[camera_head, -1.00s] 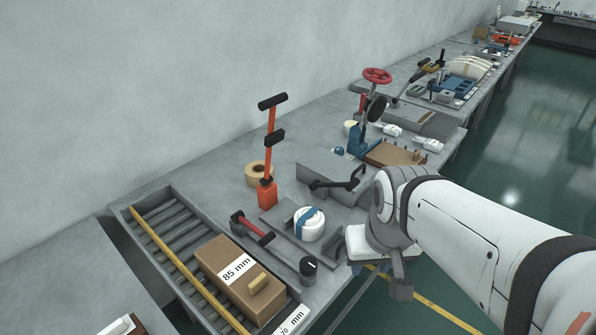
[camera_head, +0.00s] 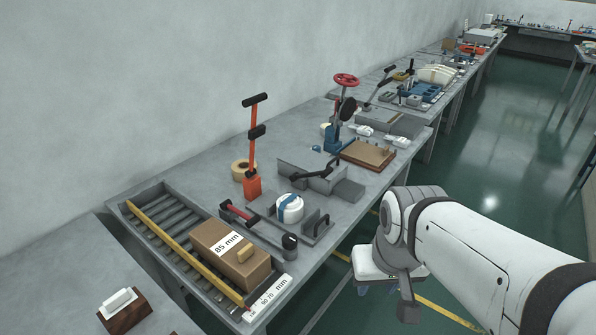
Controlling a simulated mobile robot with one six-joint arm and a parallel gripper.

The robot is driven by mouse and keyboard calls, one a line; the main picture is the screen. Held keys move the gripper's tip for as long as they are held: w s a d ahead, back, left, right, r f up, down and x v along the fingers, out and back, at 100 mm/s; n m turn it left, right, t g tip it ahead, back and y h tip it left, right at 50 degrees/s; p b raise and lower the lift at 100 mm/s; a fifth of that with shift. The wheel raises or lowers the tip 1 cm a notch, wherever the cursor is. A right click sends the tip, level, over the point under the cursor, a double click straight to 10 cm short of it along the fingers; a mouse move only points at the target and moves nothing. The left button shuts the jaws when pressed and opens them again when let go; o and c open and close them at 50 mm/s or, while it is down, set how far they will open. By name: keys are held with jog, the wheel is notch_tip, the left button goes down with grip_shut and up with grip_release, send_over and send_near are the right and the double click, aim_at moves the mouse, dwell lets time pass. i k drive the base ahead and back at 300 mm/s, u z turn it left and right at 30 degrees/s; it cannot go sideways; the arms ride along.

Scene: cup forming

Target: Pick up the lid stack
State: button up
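A white round stack with a blue band (camera_head: 290,208), which looks like the lid stack, sits in a low grey fixture (camera_head: 318,236) near the bench's front edge. My gripper (camera_head: 377,289) hangs beyond the front edge of the bench, to the right of the stack and apart from it. Only small blue parts of its fingers show below the white wrist housing. The arm hides most of the fingers, so their opening is unclear. Nothing is seen held in it.
A red-handled lever (camera_head: 238,212) lies left of the stack, and a dark knob (camera_head: 289,242) stands in front. Behind are an orange lever press (camera_head: 253,150) and a tape roll (camera_head: 243,170). Green floor (camera_head: 470,190) is clear at right.

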aim_at(289, 206)
jog(key=z, duration=1.7)
jog(key=i, duration=2.3)
jog(key=u, duration=0.85)
jog(key=k, duration=0.1)
jog(key=u, duration=3)
jog(key=i, duration=0.7)
jog(key=u, duration=0.05)
